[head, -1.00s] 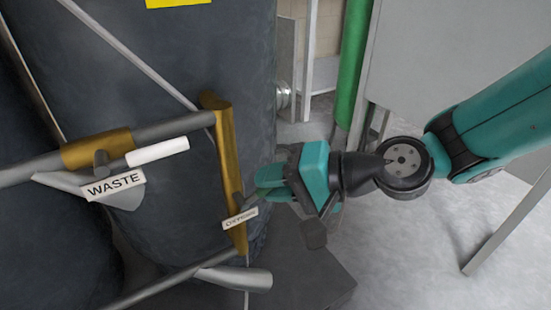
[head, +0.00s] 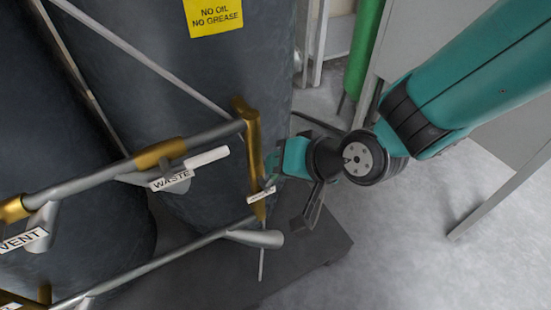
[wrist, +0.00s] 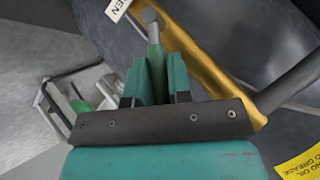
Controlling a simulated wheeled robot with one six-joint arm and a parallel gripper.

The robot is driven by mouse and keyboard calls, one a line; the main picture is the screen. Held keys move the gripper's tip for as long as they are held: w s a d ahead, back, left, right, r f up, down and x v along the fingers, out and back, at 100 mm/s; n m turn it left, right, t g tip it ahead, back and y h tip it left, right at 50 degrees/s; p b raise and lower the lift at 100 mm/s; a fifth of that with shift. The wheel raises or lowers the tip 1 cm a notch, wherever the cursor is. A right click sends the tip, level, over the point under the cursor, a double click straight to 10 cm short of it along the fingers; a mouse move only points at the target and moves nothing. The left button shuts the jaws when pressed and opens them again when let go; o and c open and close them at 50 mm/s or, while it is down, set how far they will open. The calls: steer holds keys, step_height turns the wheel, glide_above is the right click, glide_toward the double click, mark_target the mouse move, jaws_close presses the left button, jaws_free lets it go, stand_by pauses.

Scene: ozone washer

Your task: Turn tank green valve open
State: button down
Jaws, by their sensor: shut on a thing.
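The green valve handle (wrist: 154,58) is a slim green lever with a grey end. In the wrist view it lies between the two teal fingers of my gripper (wrist: 157,82), which is shut on it. In the head view my gripper (head: 275,163) is at the right side of the upright gold pipe (head: 254,150), beside the dark tank (head: 190,90). There the fingers and pipe mostly hide the handle. A small white tag (head: 261,195) hangs in front of the gold pipe. It also shows partly in the wrist view (wrist: 117,8), ending in "EN".
A white valve handle (head: 207,157) with a WASTE tag (head: 171,181) is on the upper pipe to the left. A grey lever (head: 256,238) is on the lower pipe. A green cylinder (head: 364,45) and grey cabinet (head: 430,40) stand behind. Open floor (head: 400,250) lies right.

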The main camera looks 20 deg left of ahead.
stand_by(0.3)
steer(key=c, duration=1)
jaws_free()
steer(key=shift+c, duration=0.2)
steer(key=shift+a, duration=0.1)
